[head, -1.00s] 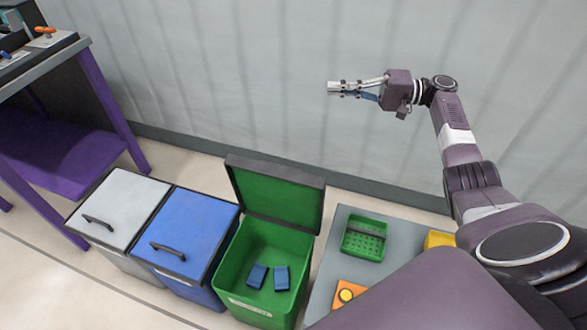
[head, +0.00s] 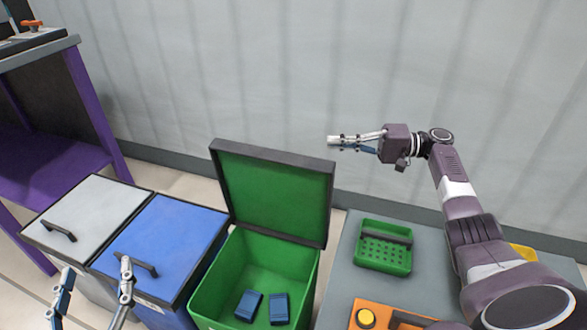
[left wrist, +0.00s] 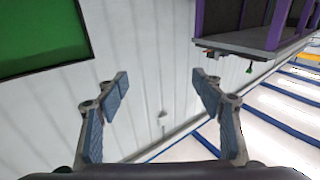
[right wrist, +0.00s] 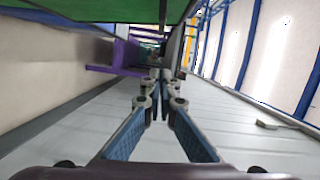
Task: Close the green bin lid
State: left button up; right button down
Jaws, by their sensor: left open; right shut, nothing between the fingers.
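The green bin (head: 240,272) stands open on the floor, with two blue blocks (head: 263,307) lying inside. Its lid (head: 276,196) is raised and leans up at the back, showing its green inner face and dark rim. Part of the green inner face also shows in the left wrist view (left wrist: 42,35). My left gripper (head: 96,272) is open and empty in front of the blue bin, at the lower left of the head view. My right gripper (head: 331,140) is shut and empty, held out near the wall, above and to the right of the lid.
A blue-lidded bin (head: 168,240) and a grey-lidded bin (head: 92,216) stand closed to the left. A grey surface (head: 344,272) on the right holds a green basket (head: 384,247) and an orange item with a yellow button (head: 366,318). A purple-legged table (head: 90,110) stands far left.

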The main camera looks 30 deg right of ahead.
pick_arm(q)
jog(key=shift+s+r+t, duration=0.15)
jog(key=shift+r+t, duration=0.15)
jog(key=shift+r, duration=0.35)
jog(key=shift+s+r+t, duration=0.1)
jog(key=shift+r+t, duration=0.2)
jog(key=shift+r, duration=0.35)
pick_arm(e)
jog(key=w+a+f, duration=0.1)
jog(key=w+a, duration=0.2)
jog(key=a, duration=0.8)
jog(key=shift+a, duration=0.15)
